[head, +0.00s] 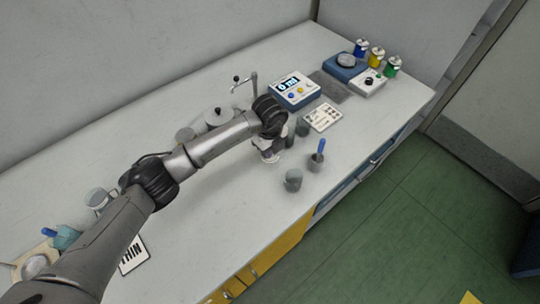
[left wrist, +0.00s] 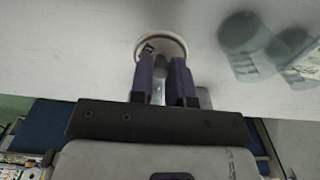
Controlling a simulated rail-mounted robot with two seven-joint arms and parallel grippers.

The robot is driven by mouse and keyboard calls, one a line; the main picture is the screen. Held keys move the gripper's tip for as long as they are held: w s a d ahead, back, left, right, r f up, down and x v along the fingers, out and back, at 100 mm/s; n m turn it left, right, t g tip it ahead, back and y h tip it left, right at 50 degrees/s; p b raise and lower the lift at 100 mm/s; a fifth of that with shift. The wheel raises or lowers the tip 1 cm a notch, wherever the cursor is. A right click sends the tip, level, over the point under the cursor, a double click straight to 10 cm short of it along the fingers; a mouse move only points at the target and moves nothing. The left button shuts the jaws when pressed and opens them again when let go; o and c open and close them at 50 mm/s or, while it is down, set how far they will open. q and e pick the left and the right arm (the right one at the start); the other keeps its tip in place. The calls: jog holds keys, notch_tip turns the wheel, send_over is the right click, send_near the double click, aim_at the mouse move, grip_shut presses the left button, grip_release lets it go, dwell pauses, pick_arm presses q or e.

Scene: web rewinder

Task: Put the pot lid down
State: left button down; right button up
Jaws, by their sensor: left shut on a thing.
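My left gripper (head: 274,146) points down over the middle of the bench and is mostly hidden behind its own wrist. A small pale round lid (head: 269,157) shows just below it. In the left wrist view, my left gripper (left wrist: 162,82) has its two purple fingers closed on the grey knob of the round, white-rimmed lid (left wrist: 174,42). The lid looks about level, close to the bench top; I cannot tell whether it touches. A white pot-like vessel with a dark knob on top (head: 218,117) stands to the left, partly behind my arm. My right gripper is not in view.
A display box (head: 293,90) and white card (head: 323,117) lie behind. The white bench (head: 215,215) is clear toward the front.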

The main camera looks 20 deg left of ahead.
pick_arm(q)
jog(key=shift+f+b, duration=0.35)
jog(key=shift+f, duration=1.45)
jog(key=shift+f, duration=0.1)
jog(key=c, duration=1.1)
grip_release()
notch_tip(320, 180, up, 12)
jog(key=shift+r+p, duration=0.15)
jog(key=shift+p, duration=1.05)
